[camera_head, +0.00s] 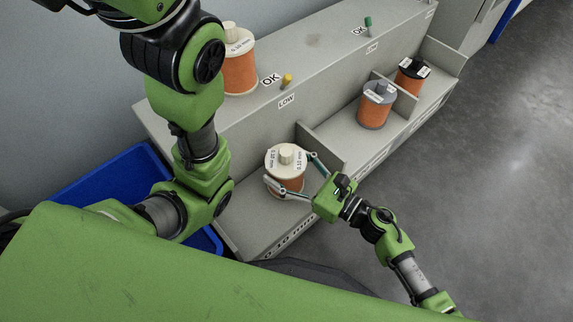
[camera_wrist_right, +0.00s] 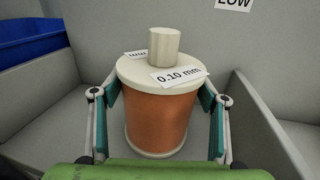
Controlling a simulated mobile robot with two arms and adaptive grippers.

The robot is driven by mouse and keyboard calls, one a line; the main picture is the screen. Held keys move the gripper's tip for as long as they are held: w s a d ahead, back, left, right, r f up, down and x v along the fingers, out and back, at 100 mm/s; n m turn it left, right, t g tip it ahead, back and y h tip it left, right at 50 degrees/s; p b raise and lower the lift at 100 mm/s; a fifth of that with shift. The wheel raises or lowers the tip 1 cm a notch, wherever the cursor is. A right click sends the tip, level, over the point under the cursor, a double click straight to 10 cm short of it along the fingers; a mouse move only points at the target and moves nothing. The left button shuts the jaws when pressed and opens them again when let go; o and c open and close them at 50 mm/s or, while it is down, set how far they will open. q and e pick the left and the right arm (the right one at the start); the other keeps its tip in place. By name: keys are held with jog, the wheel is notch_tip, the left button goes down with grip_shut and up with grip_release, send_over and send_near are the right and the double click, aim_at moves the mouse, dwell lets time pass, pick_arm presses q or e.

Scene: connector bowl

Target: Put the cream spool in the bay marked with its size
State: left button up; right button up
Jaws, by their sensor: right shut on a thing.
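The cream spool (camera_head: 286,158), wound with orange wire, is in the leftmost bay (camera_head: 243,229) of the lower shelf. My right gripper (camera_head: 290,172) is shut on its sides. In the right wrist view the spool (camera_wrist_right: 156,118) stands upright between the two teal-padded fingers (camera_wrist_right: 160,95), and its top label reads 0.10 mm. I cannot tell whether its base touches the bay floor. The marking on the bay's front edge (camera_head: 294,232) is too small to read. My left arm crosses the left side of the head view, but its gripper is out of frame.
A grey spool (camera_head: 376,106) and a black spool (camera_head: 410,76) occupy bays to the right, separated by dividers. A blue bin (camera_head: 118,176) lies left.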

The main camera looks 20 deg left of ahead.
jog(key=shift+a+r, duration=0.1)
jog(key=shift+r, duration=0.2)
jog(key=shift+f, duration=0.15)
jog(key=o, duration=2.1)
jog(key=shift+f, duration=0.2)
jog(key=shift+r, duration=0.1)
